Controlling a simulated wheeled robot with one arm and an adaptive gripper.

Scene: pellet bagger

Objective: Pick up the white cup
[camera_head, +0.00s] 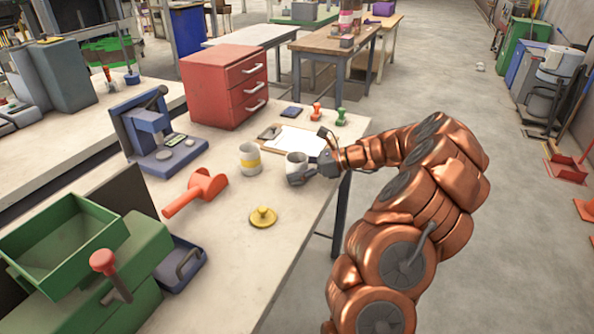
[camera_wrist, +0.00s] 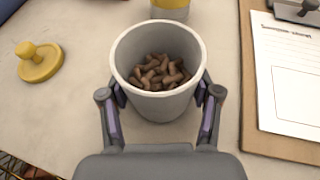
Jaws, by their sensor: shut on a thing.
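The white cup (camera_head: 297,162) stands upright near the right edge of the workbench, in front of the clipboard. In the wrist view the white cup (camera_wrist: 160,100) holds brown pellets. My gripper (camera_head: 308,176) reaches in from the right and is shut on the cup. In the wrist view the fingers of my gripper (camera_wrist: 160,98) press on opposite sides of the cup's wall. I cannot tell whether the cup's base touches the bench.
A white cup with a yellow band (camera_head: 250,159) stands close to the left. A yellow knobbed weight (camera_head: 263,217), a red scoop (camera_head: 197,192) and a clipboard (camera_head: 296,139) lie around it.

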